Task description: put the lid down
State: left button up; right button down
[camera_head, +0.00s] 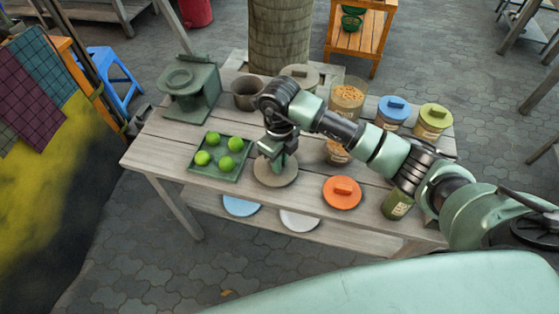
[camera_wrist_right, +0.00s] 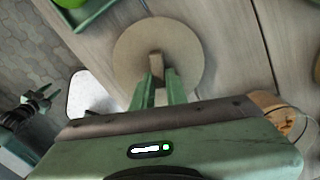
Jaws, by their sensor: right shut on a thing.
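A round grey-beige lid (camera_head: 276,176) with a bar handle is over the front middle of the wooden table (camera_head: 160,150), just right of the green tray. My right gripper (camera_head: 277,158) is shut on the lid's handle from above. The lid is flat and its handle is between the fingers in the right wrist view (camera_wrist_right: 158,50). I cannot tell whether its underside touches the table. My left gripper (camera_wrist_right: 40,100) shows small at the left of the right wrist view, empty, with its fingers apart.
The green tray (camera_head: 243,174) holds several green balls. An orange lid (camera_head: 343,193) lies to the right. An open dark pot (camera_head: 246,93), a green stand (camera_head: 188,88), an open jar (camera_head: 347,102), and blue-lidded (camera_head: 393,112) and yellow-green-lidded (camera_head: 433,121) jars stand behind. Plates show on a lower shelf.

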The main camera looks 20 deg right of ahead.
jog(key=shift+f, duration=0.2)
jog(key=shift+f, duration=0.1)
jog(key=c, duration=1.4)
grip_release()
jog(key=shift+c, duration=0.2)
jog(key=shift+r, duration=0.45)
notch_tip(320, 180, up, 11)
jog(key=b, duration=0.2)
jog(key=shift+r, duration=0.2)
